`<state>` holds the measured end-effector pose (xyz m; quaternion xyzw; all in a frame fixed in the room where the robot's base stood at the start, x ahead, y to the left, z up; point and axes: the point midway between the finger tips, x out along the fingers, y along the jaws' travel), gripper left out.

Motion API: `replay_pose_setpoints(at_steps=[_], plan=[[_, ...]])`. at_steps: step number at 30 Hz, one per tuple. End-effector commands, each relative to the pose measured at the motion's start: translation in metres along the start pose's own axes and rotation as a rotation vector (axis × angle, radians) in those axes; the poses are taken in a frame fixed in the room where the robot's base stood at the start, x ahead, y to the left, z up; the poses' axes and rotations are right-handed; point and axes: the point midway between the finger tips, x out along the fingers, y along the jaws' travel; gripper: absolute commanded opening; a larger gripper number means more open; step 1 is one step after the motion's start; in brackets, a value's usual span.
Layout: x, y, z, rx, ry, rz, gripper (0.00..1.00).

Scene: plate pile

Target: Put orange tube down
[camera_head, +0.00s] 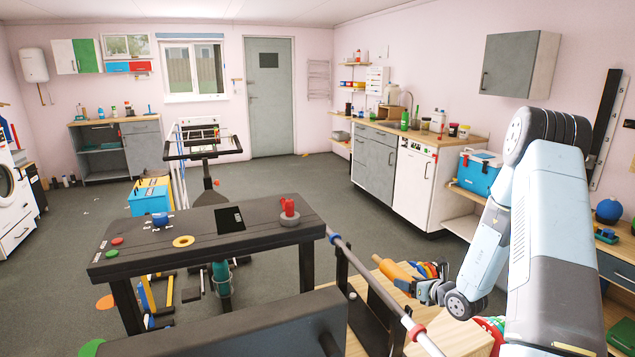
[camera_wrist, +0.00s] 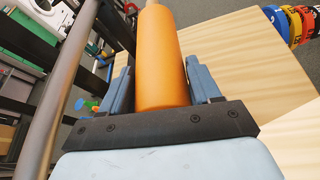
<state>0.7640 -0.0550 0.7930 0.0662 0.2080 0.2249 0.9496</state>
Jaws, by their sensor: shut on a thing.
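The orange tube (camera_head: 392,269) is at the end of my arm, in the lower middle of the head view. In the wrist view the orange tube (camera_wrist: 161,55) points away from the palm between the two blue fingers. My gripper (camera_head: 420,289) is shut on it, and the gripper (camera_wrist: 158,85) also shows in the wrist view with a finger on each side of the tube. A light wooden surface (camera_wrist: 235,62) lies below and to the right of the tube. The tube's near end is hidden by the gripper.
A metal bar (camera_head: 385,297) on a black stand runs close by on the left. A black table (camera_head: 200,250) with small coloured things stands further left. Several coloured rings (camera_wrist: 292,25) sit at the wooden surface's far right. The wooden surface beside the tube is bare.

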Motion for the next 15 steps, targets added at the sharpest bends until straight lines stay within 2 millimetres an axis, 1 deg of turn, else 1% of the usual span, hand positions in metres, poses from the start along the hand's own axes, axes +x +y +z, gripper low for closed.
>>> replay_pose_setpoints(at_steps=[1,6,10,15], plan=[[0.008,0.01,0.002,-0.001,0.001,0.003,0.17],[0.026,0.031,0.003,0.003,0.003,-0.005,0.17],[0.034,0.04,0.004,0.006,0.005,-0.008,0.17],[0.036,0.045,0.007,0.007,0.005,-0.011,0.17]])
